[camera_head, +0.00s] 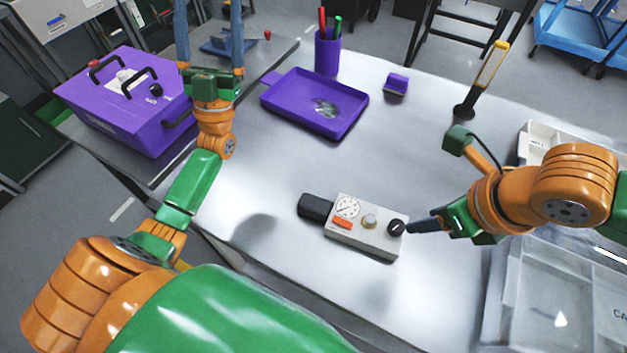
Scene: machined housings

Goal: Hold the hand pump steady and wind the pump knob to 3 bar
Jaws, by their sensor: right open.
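The hand pump (365,242) is a light grey box lying on the table, with a white dial gauge (347,207), a red-orange label, and a black grip (315,207) at its left end. A silver round fitting (369,221) sits mid-face and a black knob (397,227) at its right end. The gauge reading is too small to tell. My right gripper (416,227) is open, its dark fingertips close to the black knob from the right; I cannot tell whether they touch it. My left gripper (210,35) is open and empty, far from the pump, its fingers spread apart.
A purple tray (283,92), a purple pen cup (327,55) and a small purple block (396,84) stand farther back. A purple toolbox (125,105) is at left. A yellow-handled tool (490,68) stands upright. Clear bins (555,300) lie at right. The table around the pump's left is clear.

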